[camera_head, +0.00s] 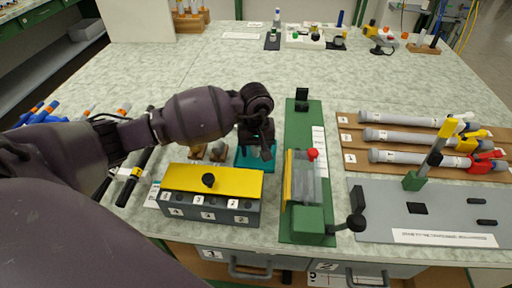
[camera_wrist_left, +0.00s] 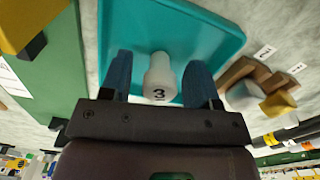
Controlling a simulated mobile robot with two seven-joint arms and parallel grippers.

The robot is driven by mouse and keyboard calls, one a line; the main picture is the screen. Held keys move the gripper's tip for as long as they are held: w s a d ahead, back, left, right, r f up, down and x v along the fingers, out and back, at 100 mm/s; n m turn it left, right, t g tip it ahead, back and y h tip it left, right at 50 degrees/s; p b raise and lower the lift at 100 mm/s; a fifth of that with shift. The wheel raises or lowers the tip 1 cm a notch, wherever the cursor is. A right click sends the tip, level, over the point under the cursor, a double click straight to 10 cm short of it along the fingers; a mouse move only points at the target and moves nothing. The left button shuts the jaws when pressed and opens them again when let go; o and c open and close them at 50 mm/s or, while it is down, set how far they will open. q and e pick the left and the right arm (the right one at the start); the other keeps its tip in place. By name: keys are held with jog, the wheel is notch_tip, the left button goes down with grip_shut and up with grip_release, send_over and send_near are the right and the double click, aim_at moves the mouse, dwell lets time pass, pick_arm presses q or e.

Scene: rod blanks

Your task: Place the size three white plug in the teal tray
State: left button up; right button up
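The white plug marked 3 (camera_wrist_left: 160,78) is between the fingers of my left gripper (camera_wrist_left: 160,80) in the left wrist view, with a visible gap on each side. The plug shows against the floor of the teal tray (camera_wrist_left: 205,30); I cannot tell for certain whether it touches it. The gripper is open. In the head view my left gripper (camera_head: 257,148) is low over the teal tray (camera_head: 243,161), hiding much of it and the plug. My right gripper is not in view.
A grey numbered box with a yellow lid (camera_head: 235,182) stands in front of the tray. A green fixture (camera_head: 300,225) with a red knob is to its right. Two plugs in brown holders (camera_wrist_left: 245,93) sit beside the tray. Grey tubes (camera_head: 400,137) lie on a brown board at right.

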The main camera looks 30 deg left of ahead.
pick_arm(q)
jog(key=shift+r, duration=0.3)
notch_tip(320, 180, up, 12)
jog(key=p, duration=0.1)
jog(key=shift+f+p, duration=0.15)
jog(key=shift+p, duration=0.2)
dwell(0.4)
